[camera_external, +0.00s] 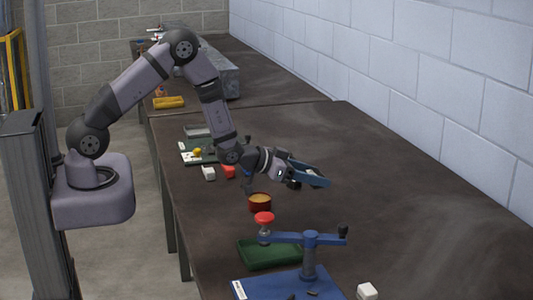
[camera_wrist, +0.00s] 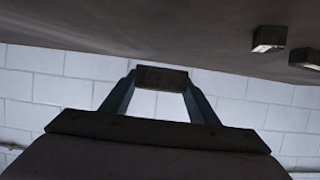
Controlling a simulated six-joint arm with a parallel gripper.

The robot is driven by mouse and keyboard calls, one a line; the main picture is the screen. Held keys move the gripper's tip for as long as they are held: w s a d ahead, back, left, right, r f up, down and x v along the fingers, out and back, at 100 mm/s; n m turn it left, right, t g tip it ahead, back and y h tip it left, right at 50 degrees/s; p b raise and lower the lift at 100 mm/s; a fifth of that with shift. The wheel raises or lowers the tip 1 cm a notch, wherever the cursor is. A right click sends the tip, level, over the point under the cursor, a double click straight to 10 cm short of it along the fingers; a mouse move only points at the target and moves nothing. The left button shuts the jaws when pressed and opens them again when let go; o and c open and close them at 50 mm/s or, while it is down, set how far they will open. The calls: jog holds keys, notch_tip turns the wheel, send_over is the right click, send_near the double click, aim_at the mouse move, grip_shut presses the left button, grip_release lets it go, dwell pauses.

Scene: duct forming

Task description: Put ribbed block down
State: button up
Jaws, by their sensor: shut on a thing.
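My gripper (camera_external: 318,180) is stretched out sideways above the table, with its blue fingers tilted. In the wrist view its two fingers (camera_wrist: 162,92) close in on a small dark block (camera_wrist: 162,77) held between the fingertips. This is likely the ribbed block; its ribs cannot be made out. The block is clear of the table, with the wall behind it. In the external view the fingers hide most of it.
A blue clamp fixture (camera_external: 309,262) with a red knob (camera_external: 264,218) stands in front, near a green tray (camera_external: 262,256). A red cup (camera_external: 260,203) lies below my gripper. A white block (camera_external: 367,291) sits at the front. The table's right side is clear.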

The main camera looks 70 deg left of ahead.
aim_at(312, 211)
jog(key=shift+f+p, duration=0.9)
jog(key=shift+f, duration=3.15)
jog(key=shift+f, duration=0.2)
jog(key=o, duration=1.5)
jog(key=shift+r, duration=0.15)
jog(key=shift+s, duration=0.1)
jog(key=b+v, duration=0.2)
jog(key=v, duration=1)
jog(key=shift+b, duration=0.35)
